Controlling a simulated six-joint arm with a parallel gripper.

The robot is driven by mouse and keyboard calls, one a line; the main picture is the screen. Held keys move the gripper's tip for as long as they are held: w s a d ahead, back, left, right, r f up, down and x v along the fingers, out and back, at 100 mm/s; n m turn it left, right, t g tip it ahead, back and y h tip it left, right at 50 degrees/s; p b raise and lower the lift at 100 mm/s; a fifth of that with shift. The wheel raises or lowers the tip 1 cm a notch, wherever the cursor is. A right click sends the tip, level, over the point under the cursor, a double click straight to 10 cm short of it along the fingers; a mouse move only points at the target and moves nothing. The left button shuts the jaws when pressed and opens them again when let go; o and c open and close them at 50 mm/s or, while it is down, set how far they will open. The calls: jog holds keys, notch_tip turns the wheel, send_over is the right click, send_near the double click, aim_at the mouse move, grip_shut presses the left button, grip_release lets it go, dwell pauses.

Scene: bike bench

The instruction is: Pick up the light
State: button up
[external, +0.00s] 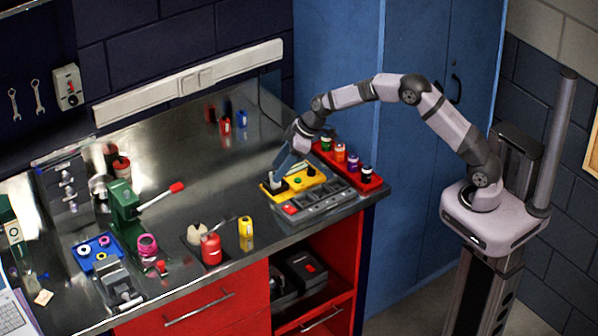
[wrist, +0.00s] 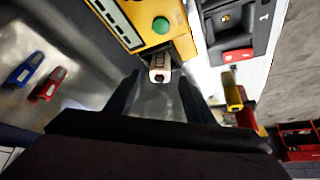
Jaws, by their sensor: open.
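A small white piece with a red and dark end (wrist: 160,75) lies at the near edge of a yellow unit (wrist: 182,45) with a green button; it may be the light, but I cannot tell for sure. In the wrist view my gripper (wrist: 158,92) is open, with its two dark fingers on either side of this piece and apart from it. In the external view my gripper (external: 287,162) is tilted down over the yellow unit (external: 306,183) and hides part of it. The small piece cannot be made out there.
A grey compartment tray (external: 318,206) is in front of the yellow unit. A red rack of small bottles (external: 372,182) stands to the right. Small red (external: 225,127) and blue (external: 241,119) items stand at the back. A green vise (external: 124,205) is at left. Bare bench lies between.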

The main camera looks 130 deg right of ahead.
jog(key=shift+p+x, duration=0.7)
jog(key=shift+x, duration=0.9)
jog(key=shift+c, duration=0.3)
grip_shut()
jog(key=shift+r, duration=0.1)
